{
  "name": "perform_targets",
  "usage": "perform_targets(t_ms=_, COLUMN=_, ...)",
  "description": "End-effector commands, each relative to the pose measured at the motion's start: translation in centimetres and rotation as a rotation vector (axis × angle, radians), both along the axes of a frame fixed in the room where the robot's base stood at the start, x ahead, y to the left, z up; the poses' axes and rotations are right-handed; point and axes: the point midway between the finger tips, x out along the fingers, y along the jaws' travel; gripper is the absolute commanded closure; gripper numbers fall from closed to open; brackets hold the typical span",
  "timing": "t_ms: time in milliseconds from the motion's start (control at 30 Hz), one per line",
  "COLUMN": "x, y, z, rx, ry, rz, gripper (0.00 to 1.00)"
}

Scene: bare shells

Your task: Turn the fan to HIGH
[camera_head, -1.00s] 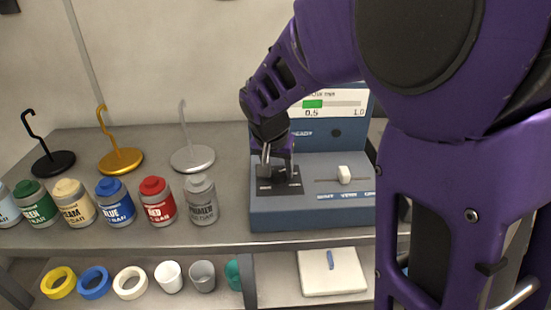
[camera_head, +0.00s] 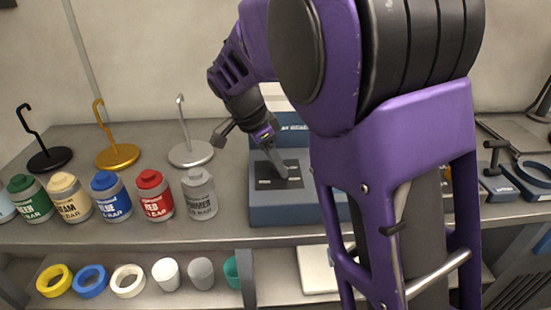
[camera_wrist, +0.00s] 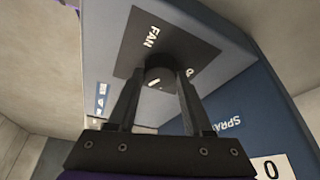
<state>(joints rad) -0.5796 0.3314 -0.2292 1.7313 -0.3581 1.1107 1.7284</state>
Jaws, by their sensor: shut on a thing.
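The blue-grey control box (camera_head: 262,205) stands on the bench and is partly hidden by my arm. A dark panel (camera_head: 265,183) lies on its sloped front. In the wrist view the panel is lettered FAN (camera_wrist: 152,37) and bears a round black knob (camera_wrist: 158,73) with a pale mark. My gripper (camera_wrist: 160,88) has one finger on each side of this knob and is shut on it. In the head view my gripper (camera_head: 282,170) reaches down to the panel, tilted, with its body up and to the left. The knob's exact setting cannot be read.
Labelled paint jars (camera_head: 153,196) stand left of the box, the grey one (camera_head: 199,194) close to it. Hooked stands (camera_head: 118,156) are behind them. Rings (camera_head: 128,281) and cups (camera_head: 201,272) sit on the lower shelf. Tools (camera_head: 497,184) lie at the right.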

Motion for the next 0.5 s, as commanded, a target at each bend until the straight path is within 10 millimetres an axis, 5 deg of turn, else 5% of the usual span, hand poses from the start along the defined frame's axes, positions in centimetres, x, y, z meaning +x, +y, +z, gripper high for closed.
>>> perform_targets(t_ms=500, x=0.09, y=0.05, z=-0.03, rx=0.002, ry=-0.001, rz=-0.121, gripper=1.00)
